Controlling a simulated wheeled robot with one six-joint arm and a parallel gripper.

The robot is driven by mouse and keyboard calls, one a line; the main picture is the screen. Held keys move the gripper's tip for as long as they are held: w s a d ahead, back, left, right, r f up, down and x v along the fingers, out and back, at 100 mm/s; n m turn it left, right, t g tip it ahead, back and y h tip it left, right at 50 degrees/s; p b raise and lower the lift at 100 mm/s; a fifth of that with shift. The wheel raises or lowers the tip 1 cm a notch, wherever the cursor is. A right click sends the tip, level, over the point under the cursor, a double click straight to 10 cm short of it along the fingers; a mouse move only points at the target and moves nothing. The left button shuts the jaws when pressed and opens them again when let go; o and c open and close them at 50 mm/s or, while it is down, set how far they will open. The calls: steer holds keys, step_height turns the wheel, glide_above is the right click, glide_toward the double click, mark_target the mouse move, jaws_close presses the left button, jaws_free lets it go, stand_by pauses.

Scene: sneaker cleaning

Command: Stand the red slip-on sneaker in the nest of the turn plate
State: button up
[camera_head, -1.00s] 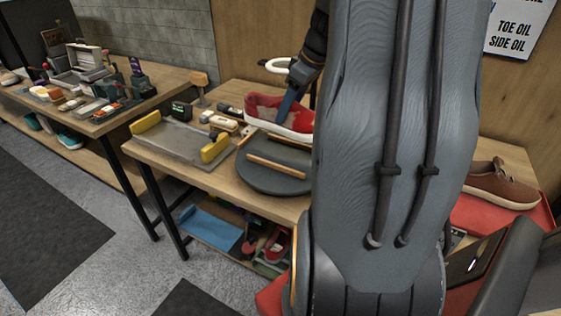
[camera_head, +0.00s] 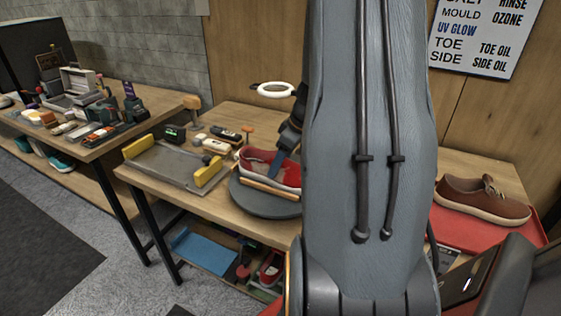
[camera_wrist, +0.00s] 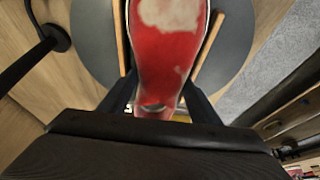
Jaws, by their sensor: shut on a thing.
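The red slip-on sneaker (camera_head: 258,168) with pale smudges and a white sole is at the dark round turn plate (camera_head: 262,203). In the wrist view the sneaker (camera_wrist: 168,50) lies between the two wooden rails (camera_wrist: 207,48) of the nest on the plate (camera_wrist: 95,35). My gripper (camera_head: 283,163) comes down from the right and is shut on the sneaker. In the wrist view my gripper (camera_wrist: 155,100) has one finger on each side of it. Whether the sole touches the plate is hard to tell.
A grey tray with yellow end blocks (camera_head: 208,172) stands left of the plate, with small bottles and brushes (camera_head: 218,143) behind it. A brown shoe (camera_head: 483,198) sits on a red mat (camera_head: 455,232) at the right.

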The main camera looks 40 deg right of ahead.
steer(key=o, duration=1.3)
steer(key=b+v, duration=0.3)
steer(key=v, duration=0.9)
steer(key=s+a+f+m+g, duration=0.1)
steer(key=a+f, duration=0.2)
steer(key=a, duration=0.7)
steer(key=s+a+f+m+g+h, duration=0.1)
steer(key=s+a+f+m, duration=0.1)
steer(key=a, duration=0.8)
steer(key=s+a+f+m+g, duration=0.1)
steer(key=a+f, duration=0.3)
steer(key=a, duration=0.6)
steer(key=shift+s+a+f+m+h, duration=0.1)
steer(key=shift+s+f+m+h, duration=0.25)
steer(key=shift+s, duration=0.25)
steer(key=shift+o, duration=0.3)
steer(key=shift+r, duration=0.1)
